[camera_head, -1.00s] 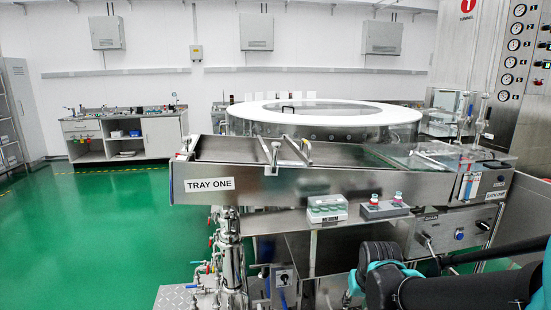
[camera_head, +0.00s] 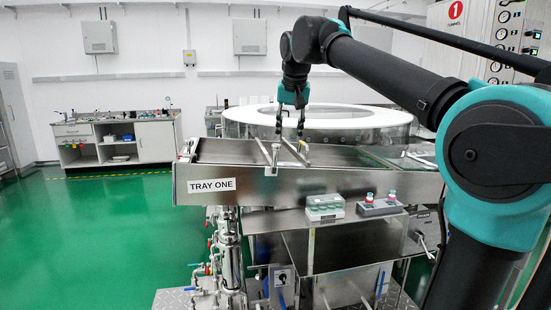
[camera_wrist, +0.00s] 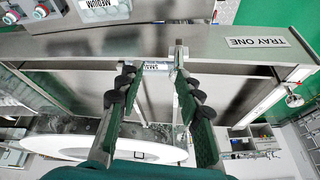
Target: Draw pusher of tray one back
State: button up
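Tray one (camera_head: 330,184) is a long steel trough with a "TRAY ONE" label on its front wall. Two narrow pale bars, which look like the pusher (camera_head: 263,151), lie across it left of its middle, with small upright ends at the front edge. My gripper (camera_head: 290,131) points down over the tray around these bars. In the wrist view my gripper (camera_wrist: 158,100) has its two fingers apart, with a metal upright of the pusher (camera_wrist: 180,54) and a small label near the tips. I cannot tell whether the fingers touch a bar.
A round white-rimmed washer table (camera_head: 340,116) stands right behind the tray. A box of vials (camera_head: 325,208) and a small rack with red-capped bottles (camera_head: 380,206) sit on a shelf below the tray's front. Green floor is free at left.

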aim_at(276, 150)
notch_tip(276, 150, up, 6)
jog(key=s+a, duration=0.2)
jog(key=a, duration=0.1)
jog(key=x, duration=1.6)
jog(key=shift+w+f, duration=0.3)
jog(key=shift+a, duration=0.1)
grip_shut()
